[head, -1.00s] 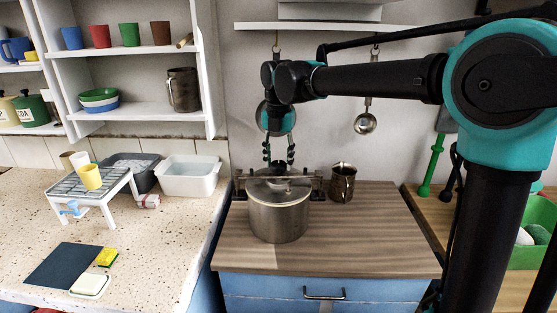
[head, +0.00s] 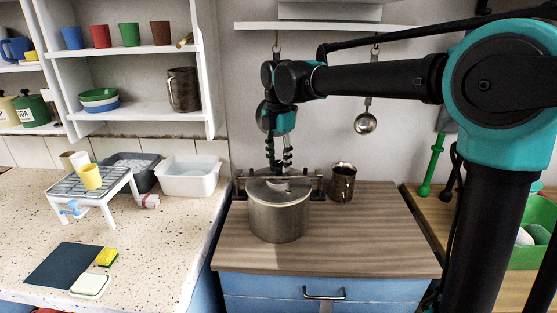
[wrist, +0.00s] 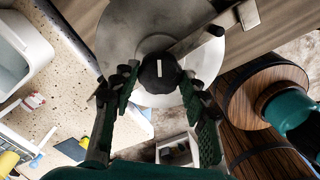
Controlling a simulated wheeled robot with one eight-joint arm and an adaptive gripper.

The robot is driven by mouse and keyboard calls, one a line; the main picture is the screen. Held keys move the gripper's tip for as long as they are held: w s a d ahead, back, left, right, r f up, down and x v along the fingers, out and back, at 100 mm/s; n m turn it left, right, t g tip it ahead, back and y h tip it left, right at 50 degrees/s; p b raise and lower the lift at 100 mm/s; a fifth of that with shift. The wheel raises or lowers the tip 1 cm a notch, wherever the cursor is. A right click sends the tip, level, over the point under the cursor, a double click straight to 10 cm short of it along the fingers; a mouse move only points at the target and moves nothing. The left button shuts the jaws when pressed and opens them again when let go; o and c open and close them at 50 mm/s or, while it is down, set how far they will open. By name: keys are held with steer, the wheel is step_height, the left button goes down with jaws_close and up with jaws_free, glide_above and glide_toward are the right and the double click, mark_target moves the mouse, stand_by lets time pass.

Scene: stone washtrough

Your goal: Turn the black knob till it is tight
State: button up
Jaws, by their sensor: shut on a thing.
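The black knob (wrist: 158,73) with a white line on its top sits over the middle of the round metal lid (wrist: 118,38) in the wrist view. My gripper (wrist: 159,76) has one finger on each side of it and is shut on it. In the head view my gripper (head: 279,167) points straight down over the steel pot (head: 278,220), and the knob is hard to make out there. A dark clamp bar (head: 314,187) crosses above the lid. The pot stands upright on the wooden worktop.
A metal mug (head: 342,183) stands right of the pot, close to the bar's end. A ladle (head: 365,122) hangs on the wall behind. A white basin (head: 189,177) and a wire rack (head: 92,183) stand on the speckled counter at left. The worktop before the pot is clear.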

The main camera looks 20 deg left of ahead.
steer(key=m, duration=0.5)
steer(key=shift+m, duration=0.3)
steer(key=m, duration=1.2)
steer(key=shift+m, duration=0.3)
steer(key=m, duration=1.1)
steer(key=shift+m, duration=0.4)
steer(key=m, duration=0.5)
steer(key=shift+m, duration=0.3)
steer(key=m, duration=1.1)
steer(key=shift+m, duration=0.3)
